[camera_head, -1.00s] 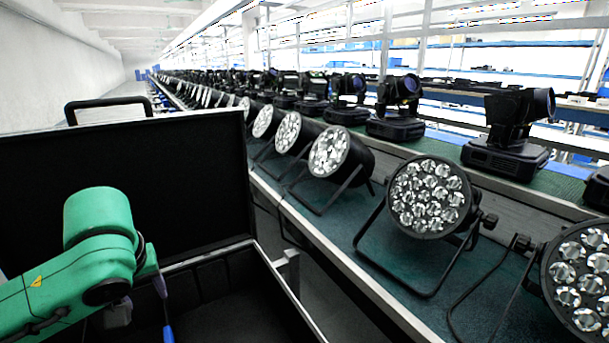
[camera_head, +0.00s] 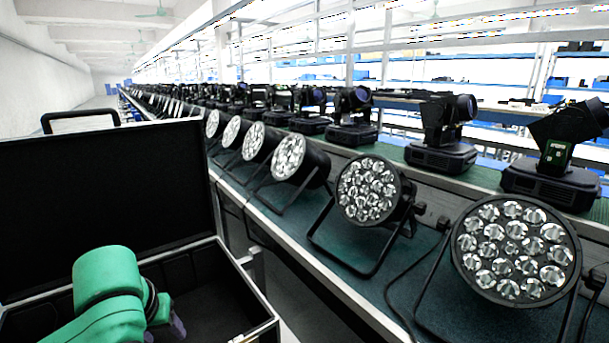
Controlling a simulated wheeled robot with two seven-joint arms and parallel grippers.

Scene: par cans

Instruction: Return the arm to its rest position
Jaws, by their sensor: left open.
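My left arm is green and comes in at the lower left, in front of the open black case (camera_head: 205,268). Only a small greyish-purple part of my left gripper (camera_head: 177,328) shows, at the bottom edge beside the green wrist. Its fingertips are cut off or hidden, and no held object shows. The gripper is open. It overlaps the case interior in the picture; how high it is above the case floor I cannot tell. My right gripper is not in view.
Several black par cans, the nearest (camera_head: 515,250) at the right, stand on brackets along a green-topped bench (camera_head: 340,285). Moving-head lights (camera_head: 441,135) stand on a ledge behind them. The case lid (camera_head: 105,185) stands upright at the left. A narrow gap separates case and bench.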

